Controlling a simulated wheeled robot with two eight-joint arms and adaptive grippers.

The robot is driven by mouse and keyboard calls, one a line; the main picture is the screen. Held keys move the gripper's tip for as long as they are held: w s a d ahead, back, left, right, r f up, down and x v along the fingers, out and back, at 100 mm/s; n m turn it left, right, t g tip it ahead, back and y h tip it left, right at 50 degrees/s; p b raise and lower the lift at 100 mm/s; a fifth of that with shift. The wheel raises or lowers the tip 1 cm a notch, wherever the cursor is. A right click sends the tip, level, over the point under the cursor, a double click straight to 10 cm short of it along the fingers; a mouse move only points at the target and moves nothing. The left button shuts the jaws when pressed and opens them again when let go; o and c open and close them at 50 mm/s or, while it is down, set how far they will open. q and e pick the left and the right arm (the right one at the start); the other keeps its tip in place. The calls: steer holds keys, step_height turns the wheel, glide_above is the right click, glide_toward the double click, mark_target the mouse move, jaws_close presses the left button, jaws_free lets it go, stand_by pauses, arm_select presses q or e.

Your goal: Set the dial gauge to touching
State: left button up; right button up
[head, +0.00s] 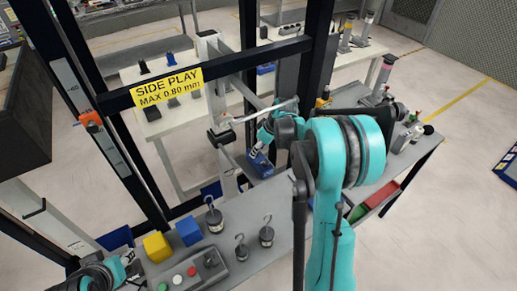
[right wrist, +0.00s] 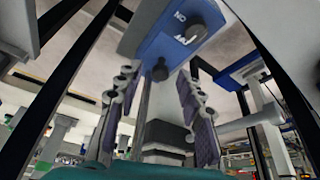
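I cannot pick out the dial gauge's face for certain in either view. A blue housing with white lettering and dark knobs (right wrist: 170,32) is ahead of my right gripper (right wrist: 157,80) in the right wrist view. The right fingers, with purple pads, are spread, and no object is visibly clamped between them. In the head view a blue block with white marks (head: 260,164) sits just below the right gripper (head: 264,136), which my arm partly hides. A small dark clamp block (head: 221,138) is left of it. My left gripper (head: 132,268) is at the lower left, partly out of frame.
A black frame bears a yellow sign reading "SIDE PLAY MAX 0.80 mm" (head: 167,87). A red bin (head: 383,194) is at right.

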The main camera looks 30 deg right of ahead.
steer(key=shift+s+d+r, duration=0.1)
steer(key=shift+s+r, duration=0.05)
steer(key=shift+r, duration=0.25)
steer(key=s+d, duration=0.5)
steer(key=s, duration=0.5)
steer(key=shift+s+d, duration=0.25)
steer(key=shift+s, duration=0.15)
steer(key=shift+r, duration=0.1)
steer(key=s+a+r+m+t+h, duration=0.1)
steer(key=s+a+r, duration=0.3)
steer(key=a, duration=0.6)
steer(key=s+a+r+m+t+h, duration=0.1)
steer(key=s+a+r+m, duration=0.3)
steer(key=s+a, duration=0.5)
steer(key=shift+s+a+r+t, duration=0.25)
steer(key=shift+a+r+t, duration=0.3)
steer(key=shift+a, duration=0.4)
steer(key=shift+d+f, duration=0.1)
